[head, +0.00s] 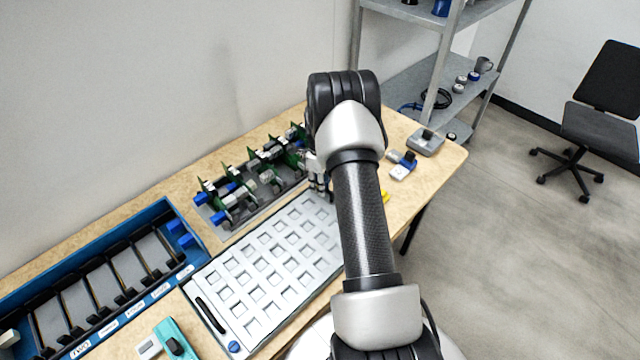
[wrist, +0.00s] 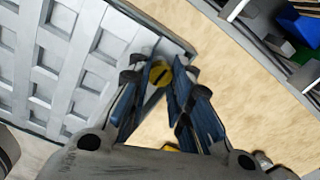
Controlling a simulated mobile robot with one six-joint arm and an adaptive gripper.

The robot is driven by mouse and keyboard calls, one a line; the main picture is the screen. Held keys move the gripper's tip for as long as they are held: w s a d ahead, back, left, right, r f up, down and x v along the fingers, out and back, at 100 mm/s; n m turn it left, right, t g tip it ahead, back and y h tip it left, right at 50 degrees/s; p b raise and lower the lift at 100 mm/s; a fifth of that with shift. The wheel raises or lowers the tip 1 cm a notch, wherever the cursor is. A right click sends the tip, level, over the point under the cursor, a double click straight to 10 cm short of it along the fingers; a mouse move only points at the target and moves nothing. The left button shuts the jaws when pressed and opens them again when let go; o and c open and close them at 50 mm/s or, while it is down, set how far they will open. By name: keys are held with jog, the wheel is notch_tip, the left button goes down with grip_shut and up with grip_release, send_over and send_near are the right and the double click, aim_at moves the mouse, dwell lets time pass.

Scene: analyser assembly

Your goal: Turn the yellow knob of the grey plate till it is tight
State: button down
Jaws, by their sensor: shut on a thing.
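The grey plate (head: 262,262) lies on the wooden table, with rows of square pockets. In the wrist view the plate (wrist: 60,75) fills the left side. The yellow knob (wrist: 159,73) has a dark slot across its top and sits near the plate's corner. My gripper (wrist: 160,80) points down at it, with its blue-padded fingertips shut on either side of the knob. In the head view my gripper (head: 319,186) is at the plate's far edge, partly behind my arm. The yellow knob is hidden there.
A rack of green boards (head: 262,170) stands behind the plate. A blue tray (head: 185,217) with dark slots is at left, and a teal device (head: 176,340) in front. A blue-and-white part (head: 403,166) and a grey box (head: 426,142) lie at right. A yellow item (head: 385,197) lies beside my arm.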

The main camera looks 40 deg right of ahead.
jog(key=m, duration=0.4)
jog(key=shift+w+d+r+m, duration=0.15)
jog(key=shift+w+r+m, duration=0.1)
jog(key=shift+r+m, duration=0.05)
jog(key=m, duration=0.4)
jog(key=shift+m, duration=0.3)
jog(key=c, duration=1.8)
grip_release()
jog(key=shift+o, duration=0.6)
jog(key=shift+s+f, duration=0.15)
notch_tip(320, 180, up, 12)
